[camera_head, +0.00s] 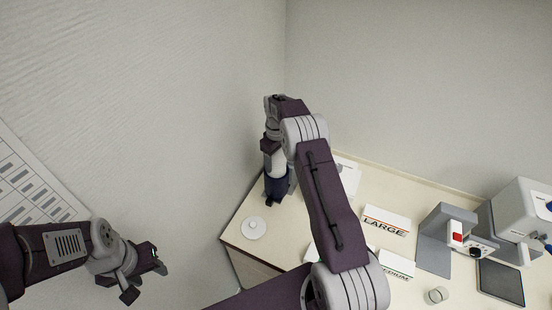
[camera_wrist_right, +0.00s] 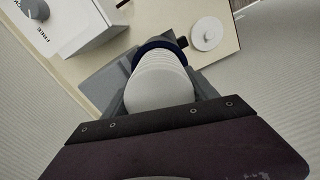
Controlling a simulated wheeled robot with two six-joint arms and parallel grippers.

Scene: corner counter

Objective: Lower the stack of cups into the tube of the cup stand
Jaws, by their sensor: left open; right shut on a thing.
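The stack of white cups (camera_wrist_right: 160,82) hangs from my right gripper, which is shut on it; its ribbed rims show in the right wrist view. In the head view the stack (camera_head: 275,163) stands nearly upright directly above the dark blue tube of the cup stand (camera_head: 276,189). The tube's dark rim (camera_wrist_right: 158,45) shows around the far end of the stack in the right wrist view. The stack's lower end is hidden, so I cannot tell how deep it sits. My right gripper (camera_head: 270,146) is partly hidden by its wrist. My left gripper (camera_head: 146,277) is open and empty, left of the counter.
A round white lid-like disc (camera_head: 254,228) lies near the counter's left edge. Boxes marked LARGE (camera_head: 385,220) and MEDIUM (camera_head: 396,264), a grey machine (camera_head: 436,238) and a small cup (camera_head: 438,295) are to the right. Walls rise close behind the stand.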

